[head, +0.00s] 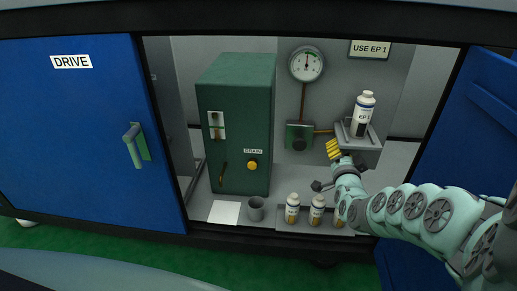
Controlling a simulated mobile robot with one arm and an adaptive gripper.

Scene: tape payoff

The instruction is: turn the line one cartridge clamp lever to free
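I cannot make out a clamp lever marked for line one or a cartridge in the head view. My gripper (334,150) is at the end of my arm, inside the open cabinet, left of the bracket (362,145). A yellow ribbed part shows at its tip; whether the fingers are open is too small to tell. A white bottle marked EP (363,113) stands upright on the bracket. A green housing (236,125) at the left carries a slanted dark handle (222,172) and a yellow knob (252,165) under a DRAIN label.
Several small bottles (292,208) stand along the cabinet's front ledge, partly behind my arm. A grey cup (256,208) and white sheet (224,212) lie left of them. A gauge (306,64) and "USE EP 1" sign (370,49) hang behind. A blue DRIVE door (85,140) is left.

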